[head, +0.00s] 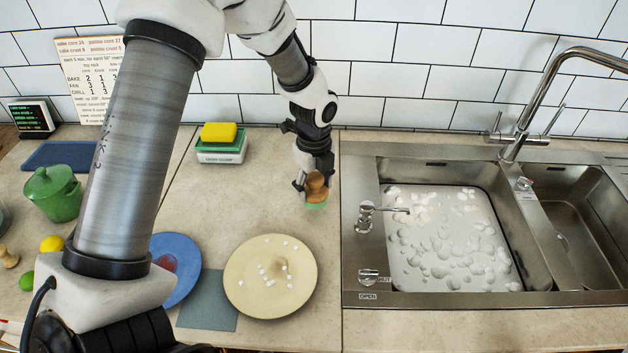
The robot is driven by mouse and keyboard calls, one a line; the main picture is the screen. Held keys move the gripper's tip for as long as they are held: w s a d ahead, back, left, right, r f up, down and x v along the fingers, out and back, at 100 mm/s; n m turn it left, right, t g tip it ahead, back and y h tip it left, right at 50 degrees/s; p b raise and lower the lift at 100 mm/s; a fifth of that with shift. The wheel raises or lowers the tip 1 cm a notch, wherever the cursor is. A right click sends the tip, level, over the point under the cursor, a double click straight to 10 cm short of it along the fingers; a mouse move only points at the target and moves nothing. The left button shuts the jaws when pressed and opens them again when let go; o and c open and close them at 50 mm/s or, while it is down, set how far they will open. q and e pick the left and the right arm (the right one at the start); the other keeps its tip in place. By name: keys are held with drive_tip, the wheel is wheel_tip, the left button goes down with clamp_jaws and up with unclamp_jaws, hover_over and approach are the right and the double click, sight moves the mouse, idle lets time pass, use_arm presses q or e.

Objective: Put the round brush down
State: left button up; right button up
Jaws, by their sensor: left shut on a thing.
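The round brush (316,187) has a brown wooden knob and a green underside. My left gripper (314,184) is shut on its knob and holds it over the counter, just left of the sink's edge. The brush is upright with its green side down. I cannot tell whether it touches the counter. My right gripper is not in the head view.
The sink (437,166) with soapy water is on the right. A sponge holder (222,157) with a yellow sponge (218,132) stands at the back. A cream plate (238,285) and a blue plate (186,249) lie in front. The counter between holder and sink is clear.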

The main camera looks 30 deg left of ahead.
sight(314, 174)
use_arm(q)
drive_tip(key=w+a, duration=0.2)
drive_tip(key=w, duration=0.1)
drive_tip(key=shift+p, duration=0.3)
drive_tip(key=shift+w+a+f, duration=0.15)
drive_tip(key=shift+f, duration=0.15)
wheel_tip(314, 174, down, 2)
drive_tip(key=shift+f+p, duration=0.25)
drive_tip(key=shift+p, duration=0.25)
drive_tip(key=shift+f, duration=0.4)
drive_tip(key=shift+f, duration=0.1)
drive_tip(key=o, duration=1.2)
